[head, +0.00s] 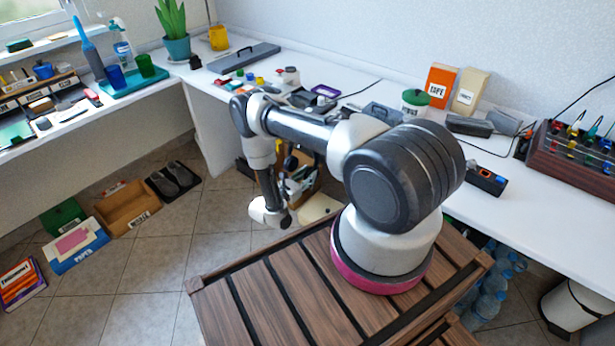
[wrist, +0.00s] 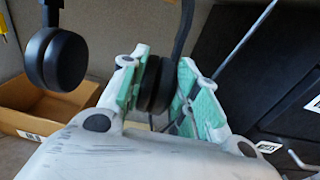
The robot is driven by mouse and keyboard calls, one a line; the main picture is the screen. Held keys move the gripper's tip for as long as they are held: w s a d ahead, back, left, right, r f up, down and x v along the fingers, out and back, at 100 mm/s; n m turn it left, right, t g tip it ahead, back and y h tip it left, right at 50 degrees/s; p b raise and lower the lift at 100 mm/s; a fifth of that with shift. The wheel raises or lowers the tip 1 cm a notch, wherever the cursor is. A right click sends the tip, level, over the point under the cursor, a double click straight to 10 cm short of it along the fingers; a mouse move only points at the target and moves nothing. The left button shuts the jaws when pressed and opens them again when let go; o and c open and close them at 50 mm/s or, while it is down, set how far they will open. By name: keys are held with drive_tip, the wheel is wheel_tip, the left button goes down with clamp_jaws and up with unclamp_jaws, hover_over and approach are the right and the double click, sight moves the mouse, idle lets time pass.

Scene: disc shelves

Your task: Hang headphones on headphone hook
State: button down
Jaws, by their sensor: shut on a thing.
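Black headphones show in the wrist view, with one round earcup (wrist: 60,58) hanging free at the upper left. The other earcup is between the pale green pads of my gripper (wrist: 158,86), which is shut on it. A dark band side rises from the held earcup past the top edge, so the top of the headband is out of view. In the head view my arm bends down in front of the desk, and its gripper and the headphones cannot be clearly made out there. I cannot identify the headphone hook in either view.
A cardboard box (wrist: 40,110) lies behind the headphones in the wrist view. A thin grey rod (wrist: 243,40) slants behind my gripper, with dark panels at right. The white desk (head: 490,205) holds an orange box (head: 440,84) and other items.

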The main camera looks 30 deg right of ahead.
drive_tip(key=c, duration=1)
unclamp_jaws()
drive_tip(key=v, duration=1.2)
drive_tip(key=shift+f, duration=0.1)
